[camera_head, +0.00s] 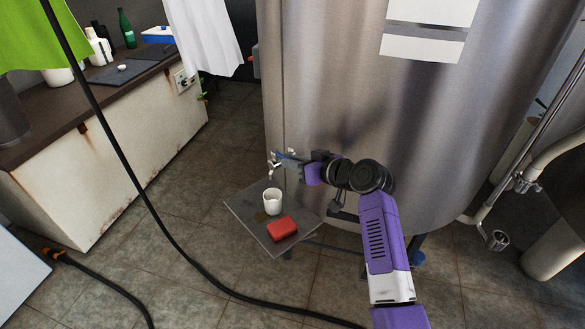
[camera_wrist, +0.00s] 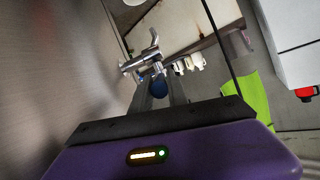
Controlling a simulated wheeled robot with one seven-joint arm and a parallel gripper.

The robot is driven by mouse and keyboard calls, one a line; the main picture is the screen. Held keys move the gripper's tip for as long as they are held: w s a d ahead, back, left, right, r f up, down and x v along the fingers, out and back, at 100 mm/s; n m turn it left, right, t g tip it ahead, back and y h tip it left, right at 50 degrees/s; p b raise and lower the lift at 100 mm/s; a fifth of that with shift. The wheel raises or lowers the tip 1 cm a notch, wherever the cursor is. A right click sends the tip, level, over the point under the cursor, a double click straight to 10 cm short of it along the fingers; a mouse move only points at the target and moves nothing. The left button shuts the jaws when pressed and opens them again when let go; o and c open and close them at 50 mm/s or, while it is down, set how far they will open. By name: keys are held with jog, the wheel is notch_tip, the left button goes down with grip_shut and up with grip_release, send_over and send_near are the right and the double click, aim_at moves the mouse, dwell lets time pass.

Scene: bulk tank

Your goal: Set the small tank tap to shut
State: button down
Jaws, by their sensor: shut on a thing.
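The small metal tap (camera_head: 272,167) sticks out from the side of the big steel tank (camera_head: 335,100) in the head view, with its spout above a white cup (camera_head: 272,205). The lever's exact angle is hard to tell.
A grey shelf (camera_head: 245,210) below the tap bears the white cup and a red block (camera_head: 282,229). A black hose (camera_head: 160,215) hangs and runs across the tiled floor. A counter (camera_head: 130,110) stands at the left, and pipes (camera_head: 510,190) are at the right.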

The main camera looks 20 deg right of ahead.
jog(key=c, duration=1.3)
grip_release()
jog(key=shift+d, duration=0.1)
jog(key=v, duration=0.7)
jog(key=shift+s, duration=0.35)
jog(key=shift+d+r, duration=0.1)
jog(key=shift+r, duration=0.05)
